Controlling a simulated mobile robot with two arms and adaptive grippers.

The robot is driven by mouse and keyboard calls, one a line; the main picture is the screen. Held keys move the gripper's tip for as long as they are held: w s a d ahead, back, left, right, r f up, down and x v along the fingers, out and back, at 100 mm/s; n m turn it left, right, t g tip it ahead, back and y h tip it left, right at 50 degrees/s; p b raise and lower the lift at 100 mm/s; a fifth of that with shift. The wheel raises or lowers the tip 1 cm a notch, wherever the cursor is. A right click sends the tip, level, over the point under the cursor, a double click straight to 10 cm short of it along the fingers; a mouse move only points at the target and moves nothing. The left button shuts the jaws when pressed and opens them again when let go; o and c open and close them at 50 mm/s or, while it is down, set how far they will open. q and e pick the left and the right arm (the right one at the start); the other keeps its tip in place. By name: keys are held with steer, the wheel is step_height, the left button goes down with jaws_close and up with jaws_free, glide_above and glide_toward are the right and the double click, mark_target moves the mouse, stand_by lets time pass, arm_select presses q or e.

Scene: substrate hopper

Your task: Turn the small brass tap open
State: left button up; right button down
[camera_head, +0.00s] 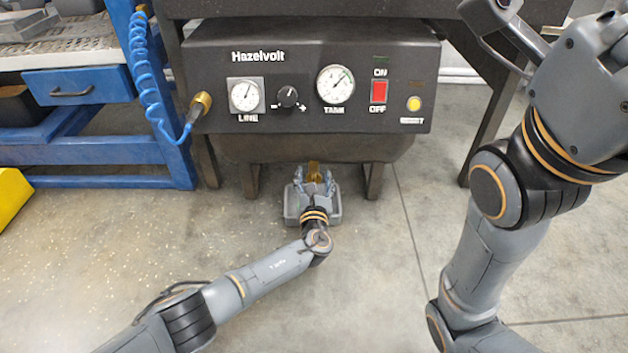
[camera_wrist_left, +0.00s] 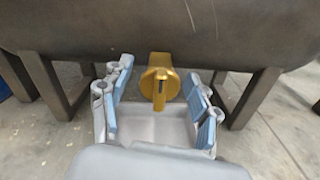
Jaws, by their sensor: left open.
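The small brass tap (camera_head: 314,170) sits low under the dark tank of the Hazelvolt unit. In the left wrist view the tap (camera_wrist_left: 160,82) shows a round gold body with a flat handle hanging down toward a grey tray. My left gripper (camera_head: 314,182) is open, its blue-padded fingers on either side of the tap. In the left wrist view the open fingers of my left gripper (camera_wrist_left: 160,105) flank the tap, with gaps visible on both sides. My right arm is at the right of the head view; its fingertips are not clearly seen.
A grey tray (camera_head: 331,215) stands on the floor under the tap. Metal legs (camera_head: 374,180) flank it. The Hazelvolt panel (camera_head: 300,122) with gauges and a red switch is above. A blue workbench (camera_head: 110,182) with a coiled hose (camera_head: 150,100) is at left. The front floor is clear.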

arm_select(q)
steer(key=c, duration=1.2)
steer(key=shift+n, duration=2.2)
steer(key=o, duration=1.2)
steer(key=s, duration=0.7)
steer(key=shift+s, duration=0.3)
